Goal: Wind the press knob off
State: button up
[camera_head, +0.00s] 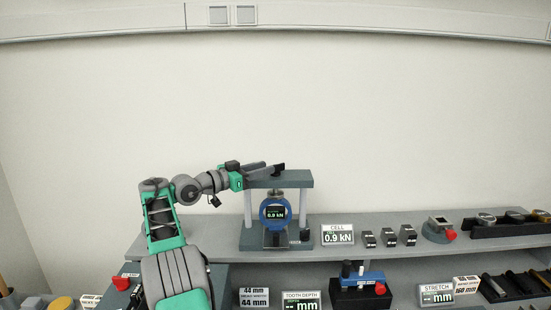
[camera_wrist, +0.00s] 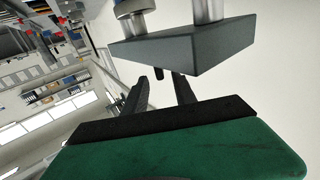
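The press (camera_head: 307,202) stands on the grey shelf, with a dark crosshead on two posts. A blue round gauge (camera_head: 275,213) inside it reads 0.9 kN. My gripper (camera_head: 274,168) is at the top of the press, level with the crosshead's upper face. In the wrist view the dark crosshead (camera_wrist: 195,47) shows with the posts beyond it. A small dark stub, which looks like the press knob (camera_wrist: 158,73), sticks out of it between my gripper's two fingers (camera_wrist: 161,92). The fingers are apart, with gaps visible beside the stub. Contact cannot be told.
The cell display (camera_head: 338,235), reading 0.9 kN, and several small dark blocks (camera_head: 388,237) stand right of the press. A blue-and-black device (camera_head: 361,284) and the stretch display (camera_head: 437,294) are on the lower level. The wall space above the press is clear.

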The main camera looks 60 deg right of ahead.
aim_at(276, 165)
jog(key=x, duration=0.5)
jog(key=shift+s+d, duration=0.15)
jog(key=shift+d, duration=0.05)
grip_shut()
dwell(0.3)
